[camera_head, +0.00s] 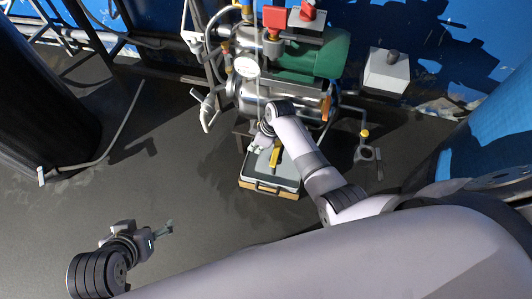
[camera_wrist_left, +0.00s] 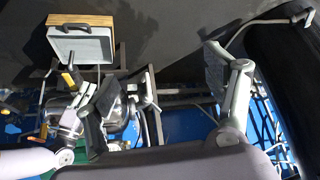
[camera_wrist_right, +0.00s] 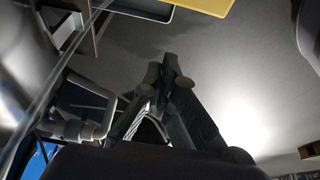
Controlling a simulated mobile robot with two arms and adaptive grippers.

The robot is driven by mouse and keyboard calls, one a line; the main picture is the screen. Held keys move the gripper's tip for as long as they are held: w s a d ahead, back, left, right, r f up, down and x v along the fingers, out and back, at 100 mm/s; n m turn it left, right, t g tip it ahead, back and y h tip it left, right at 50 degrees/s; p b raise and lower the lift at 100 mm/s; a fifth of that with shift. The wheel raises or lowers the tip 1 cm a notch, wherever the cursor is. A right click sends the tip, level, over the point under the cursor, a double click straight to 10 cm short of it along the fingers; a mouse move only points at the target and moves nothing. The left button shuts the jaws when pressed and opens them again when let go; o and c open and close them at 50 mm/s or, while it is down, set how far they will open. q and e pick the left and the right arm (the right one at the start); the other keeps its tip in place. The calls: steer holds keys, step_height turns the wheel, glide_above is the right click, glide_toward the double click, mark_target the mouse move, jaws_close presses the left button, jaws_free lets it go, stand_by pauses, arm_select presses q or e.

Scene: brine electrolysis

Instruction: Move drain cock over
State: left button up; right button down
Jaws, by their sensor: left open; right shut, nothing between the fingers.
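A yellow lever (camera_head: 275,157), apparently the drain cock's handle, shows below the tank and over the tray in the head view. A yellow piece (camera_wrist_right: 203,4) also shows at the top edge of the right wrist view. My left gripper (camera_head: 166,231) is open and empty over the floor, far from the machine.
A white-handled fitting (camera_head: 208,109) hangs left of the tank. A black column (camera_head: 40,100) is at the left; open floor lies between.

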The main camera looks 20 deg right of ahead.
mark_target(276, 154)
arm_select(q)
steer(key=shift+w+d+r+t+h+b, duration=0.2)
steer(key=shift+w+r+t, duration=0.25)
steer(key=shift+w, duration=0.35)
steer(key=shift+w+d+r+t+h+b, duration=0.1)
steer(key=shift+w+d+r+t, duration=0.35)
steer(key=shift+w, duration=0.35)
steer(key=shift+w+d+r+t+h+b, duration=0.15)
steer(key=shift+w+r+t, duration=0.35)
steer(key=shift+w, duration=0.3)
arm_select(e)
steer(key=shift+s+d+f, duration=0.35)
steer(key=shift+s+d, duration=0.15)
steer(key=shift+d, duration=0.2)
steer(key=shift+s+d+f, duration=0.35)
steer(key=shift+s+d, duration=0.15)
steer(key=shift+d, duration=0.2)
arm_select(q)
steer(key=shift+s+f, duration=0.1)
